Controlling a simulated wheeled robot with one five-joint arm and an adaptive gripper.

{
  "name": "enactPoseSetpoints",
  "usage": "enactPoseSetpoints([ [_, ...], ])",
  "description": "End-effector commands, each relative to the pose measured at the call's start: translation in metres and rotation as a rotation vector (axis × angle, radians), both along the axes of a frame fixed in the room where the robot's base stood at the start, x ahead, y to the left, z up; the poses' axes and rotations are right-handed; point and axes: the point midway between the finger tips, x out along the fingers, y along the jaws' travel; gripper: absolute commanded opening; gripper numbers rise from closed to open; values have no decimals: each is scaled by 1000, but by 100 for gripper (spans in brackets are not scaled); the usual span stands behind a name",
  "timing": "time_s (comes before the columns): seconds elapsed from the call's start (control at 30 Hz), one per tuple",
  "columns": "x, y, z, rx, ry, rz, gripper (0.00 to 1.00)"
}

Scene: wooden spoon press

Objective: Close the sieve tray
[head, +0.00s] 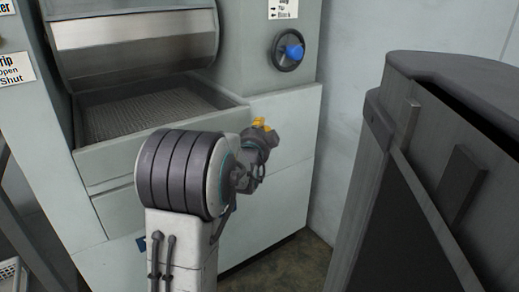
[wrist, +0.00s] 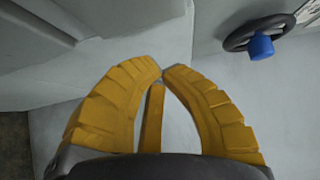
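The sieve tray (head: 110,163) sticks out of the front of the pale grey press in the head view, open like a drawer. Its mesh floor shows under the curved metal hood. My gripper (head: 262,124) is just right of the tray's right end, in front of the press's pale panel. My arm hides part of the tray's front. In the wrist view the yellow fingers of my gripper (wrist: 162,72) come together at the tips with nothing between them. A grey edge at the upper left of the wrist view may be the tray; I cannot tell for sure.
A dark handwheel with a blue knob (head: 294,52) sits on the press above right of my gripper; the knob also shows in the wrist view (wrist: 261,46). A large grey bin-like container (head: 450,160) stands close on the right. A little floor (head: 285,265) shows between them.

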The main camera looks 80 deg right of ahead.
Motion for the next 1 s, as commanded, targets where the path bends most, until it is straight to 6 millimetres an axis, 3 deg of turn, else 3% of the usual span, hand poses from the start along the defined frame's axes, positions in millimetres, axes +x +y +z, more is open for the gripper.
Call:
enactPoseSetpoints([
  [0.37, 2, 34, 1, 2, 0, 0, 0],
  [0.7, 5, 78, 0, 3, 0, 0, 0],
  [1.0, 7, 98, -1, 3, 0, 0, 0],
])
